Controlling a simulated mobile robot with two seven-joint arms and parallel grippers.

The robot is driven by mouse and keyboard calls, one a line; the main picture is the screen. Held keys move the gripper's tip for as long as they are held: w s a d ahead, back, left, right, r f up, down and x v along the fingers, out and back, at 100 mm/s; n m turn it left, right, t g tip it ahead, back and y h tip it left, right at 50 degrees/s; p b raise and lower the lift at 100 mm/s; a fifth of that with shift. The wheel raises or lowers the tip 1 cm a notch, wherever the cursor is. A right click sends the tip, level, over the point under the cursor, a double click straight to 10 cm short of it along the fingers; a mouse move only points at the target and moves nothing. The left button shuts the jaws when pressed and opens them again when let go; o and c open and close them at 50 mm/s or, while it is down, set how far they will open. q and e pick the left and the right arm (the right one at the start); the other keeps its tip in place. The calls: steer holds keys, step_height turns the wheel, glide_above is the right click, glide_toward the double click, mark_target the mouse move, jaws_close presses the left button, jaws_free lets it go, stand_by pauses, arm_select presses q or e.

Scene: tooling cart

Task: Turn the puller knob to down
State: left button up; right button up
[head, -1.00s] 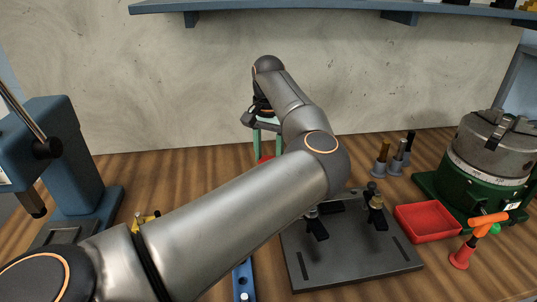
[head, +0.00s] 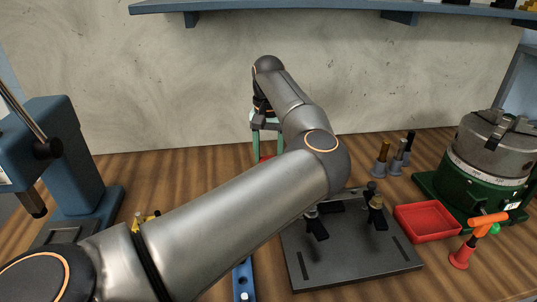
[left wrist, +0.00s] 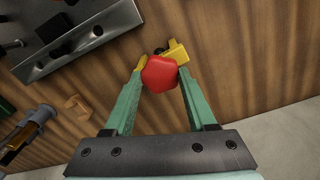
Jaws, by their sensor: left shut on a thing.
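The puller knob (left wrist: 160,73) is red and roughly six-sided in the left wrist view. My left gripper (left wrist: 161,76) has its two green fingers on opposite sides of it, shut on it. Yellow parts (left wrist: 178,52) show just behind and beside the knob. In the head view, my left gripper (head: 267,152) points down at the back of the bench, and a little red of the knob (head: 265,158) shows between the fingers. My left forearm hides most of the area below it. My right gripper is not in view.
A dark fixture plate (head: 345,265) with clamps lies right of my arm. Behind it stand several small holders (head: 385,165). A red tray (head: 428,222) and a green-based rotary chuck (head: 480,175) are at right. A blue press (head: 65,155) stands at left.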

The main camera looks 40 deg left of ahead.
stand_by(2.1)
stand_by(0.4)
arm_select(q)
steer(key=o, duration=1.4)
steer(key=shift+r, duration=0.1)
step_height(320, 180, up, 7)
steer(key=shift+r, duration=0.2)
